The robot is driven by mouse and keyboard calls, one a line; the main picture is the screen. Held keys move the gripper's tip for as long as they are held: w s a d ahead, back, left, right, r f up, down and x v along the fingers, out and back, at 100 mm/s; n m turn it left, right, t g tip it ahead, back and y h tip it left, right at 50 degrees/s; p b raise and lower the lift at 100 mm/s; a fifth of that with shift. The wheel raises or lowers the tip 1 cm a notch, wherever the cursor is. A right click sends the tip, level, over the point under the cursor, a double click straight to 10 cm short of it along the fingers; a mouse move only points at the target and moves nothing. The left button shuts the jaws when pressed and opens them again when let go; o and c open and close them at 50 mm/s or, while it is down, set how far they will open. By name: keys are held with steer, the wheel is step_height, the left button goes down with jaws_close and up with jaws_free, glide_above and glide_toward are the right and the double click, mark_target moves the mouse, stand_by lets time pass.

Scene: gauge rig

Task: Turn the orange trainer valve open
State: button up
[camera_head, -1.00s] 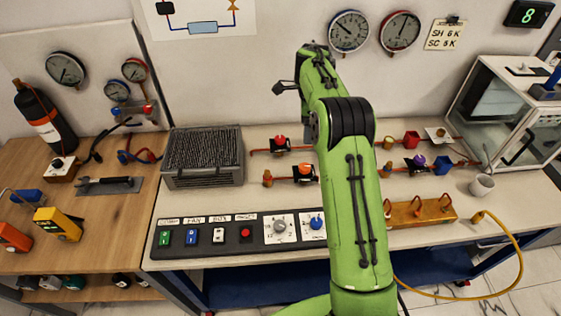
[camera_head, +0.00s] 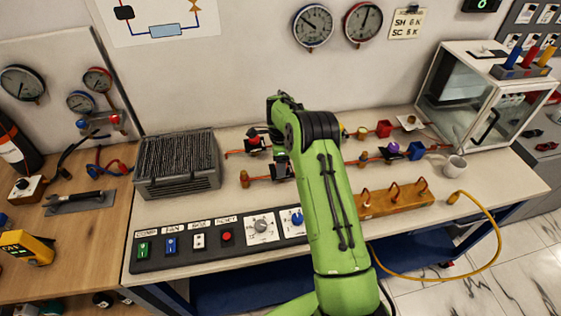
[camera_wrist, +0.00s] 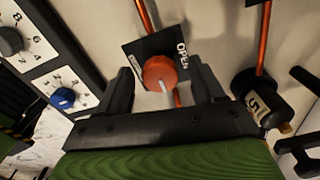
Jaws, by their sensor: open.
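The orange trainer valve (camera_wrist: 160,74) shows in the wrist view as a round orange knob with a white pointer mark, on a black plate (camera_wrist: 148,48). The plate reads OPEN on its right side; the lettering on its left side is not legible. My gripper (camera_wrist: 163,82) is open, with one black finger on each side of the knob. I cannot tell whether either finger touches it. In the head view my arm and hand hide the orange knob; its pipe (camera_head: 262,180) comes out on the left.
A red-knobbed valve (camera_head: 252,134) stands just behind, and a purple-knobbed valve (camera_head: 391,149) to the right. A switch panel (camera_head: 205,252) with dials lies in front. A black cylinder (camera_wrist: 262,98) is close to the right finger. A grey finned box (camera_head: 178,165) stands left.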

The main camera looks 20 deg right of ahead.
steer(key=c, duration=1.1)
steer(key=shift+o, duration=0.2)
steer(key=shift+n, duration=0.4)
steer(key=n+b, duration=0.1)
steer(key=n, duration=0.2)
steer(key=shift+n, duration=0.3)
steer(key=n, duration=0.4)
steer(key=shift+s+n, duration=0.1)
steer(key=shift+n, duration=0.2)
steer(key=n, duration=0.4)
steer(key=shift+r+b, duration=0.1)
steer(key=shift+b, duration=0.2)
steer(key=shift+n, duration=2.5)
